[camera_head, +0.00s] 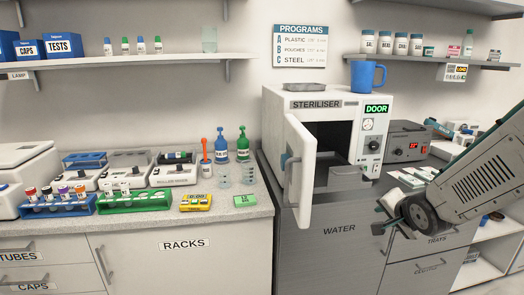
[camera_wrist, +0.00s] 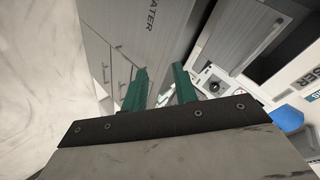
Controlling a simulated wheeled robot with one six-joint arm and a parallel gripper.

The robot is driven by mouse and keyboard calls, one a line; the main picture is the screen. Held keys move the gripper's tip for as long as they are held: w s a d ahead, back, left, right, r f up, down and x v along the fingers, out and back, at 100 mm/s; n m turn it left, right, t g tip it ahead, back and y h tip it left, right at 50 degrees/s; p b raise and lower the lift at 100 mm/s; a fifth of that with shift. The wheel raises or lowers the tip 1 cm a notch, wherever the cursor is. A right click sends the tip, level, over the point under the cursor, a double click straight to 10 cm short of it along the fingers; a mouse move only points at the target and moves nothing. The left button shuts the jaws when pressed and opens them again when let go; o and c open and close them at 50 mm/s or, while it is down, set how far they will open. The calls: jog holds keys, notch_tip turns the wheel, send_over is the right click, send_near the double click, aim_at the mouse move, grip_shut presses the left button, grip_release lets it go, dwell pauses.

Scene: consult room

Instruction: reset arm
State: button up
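My gripper (camera_wrist: 158,78) shows in the wrist view as two green fingers standing apart, with nothing between them. Beyond them are the grey cabinet front marked WATER and part of the steriliser. In the head view my arm comes in from the right and slants down to the left, in front of the counter right of the steriliser.
The steriliser (camera_head: 285,104) stands with its door (camera_head: 301,170) swung open toward me. A blue mug (camera_head: 367,76) is on top. A grey device (camera_head: 404,142) stands to its right. Tube racks (camera_head: 134,202), bottles and a yellow block (camera_head: 195,202) are on the left counter. Shelves hang above.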

jog(key=s+n+g+h, duration=0.1)
jog(key=s+n+g, duration=0.55)
jog(key=s, duration=0.85)
jog(key=s+a+r+n+g+y, duration=0.1)
jog(key=s+a+r+n, duration=0.1)
jog(key=s, duration=0.5)
jog(key=s+a+r+n+g, duration=0.1)
jog(key=s+a+r+n, duration=0.2)
jog(key=s+a+r, duration=0.2)
jog(key=s+r, duration=0.1)
jog(key=s, duration=0.2)
jog(key=shift+s+y, duration=0.15)
jog(key=shift+y, duration=0.25)
